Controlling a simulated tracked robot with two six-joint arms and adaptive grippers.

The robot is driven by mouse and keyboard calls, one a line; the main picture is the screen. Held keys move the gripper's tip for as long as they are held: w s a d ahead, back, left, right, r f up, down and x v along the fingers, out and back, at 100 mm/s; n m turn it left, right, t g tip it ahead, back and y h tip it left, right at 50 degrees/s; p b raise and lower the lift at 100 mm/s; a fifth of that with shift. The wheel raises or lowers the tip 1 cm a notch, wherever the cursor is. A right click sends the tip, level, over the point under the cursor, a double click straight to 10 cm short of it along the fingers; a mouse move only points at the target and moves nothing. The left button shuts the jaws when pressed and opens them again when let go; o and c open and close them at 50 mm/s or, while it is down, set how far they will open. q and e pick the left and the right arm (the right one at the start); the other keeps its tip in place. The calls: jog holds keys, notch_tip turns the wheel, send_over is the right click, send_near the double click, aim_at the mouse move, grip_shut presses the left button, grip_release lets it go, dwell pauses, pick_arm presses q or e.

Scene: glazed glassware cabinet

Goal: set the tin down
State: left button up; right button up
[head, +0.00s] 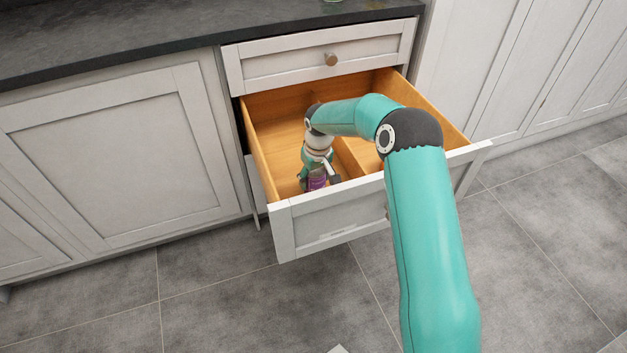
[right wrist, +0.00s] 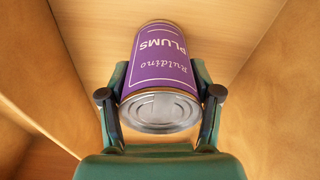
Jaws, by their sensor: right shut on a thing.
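The tin is purple with a "Ruldino PLUMS" label and a silver lid. It shows large in the right wrist view (right wrist: 160,65), and a small purple part of the tin shows in the head view (head: 317,183). My right gripper (right wrist: 160,100) is shut on the tin, one finger on each side. In the head view my right gripper (head: 318,172) is down inside the open drawer (head: 335,217), in its left compartment. I cannot tell whether the tin touches the drawer floor. My left gripper is not in view.
A wooden divider (head: 350,160) splits the drawer; wooden walls flank the tin closely. A shut drawer (head: 290,73) with a round knob is above, under the dark worktop (head: 150,35). Cupboard doors stand on both sides. The tiled floor (head: 200,290) in front is clear.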

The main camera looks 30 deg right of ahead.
jog(key=shift+f, duration=0.2)
jog(key=o, duration=1.4)
jog(key=shift+o, duration=0.2)
jog(key=r, duration=0.4)
jog(key=s+r+p, duration=0.1)
jog(key=r, duration=0.3)
jog(key=r+p, duration=0.1)
jog(key=r, duration=0.3)
jog(key=shift+s, duration=0.2)
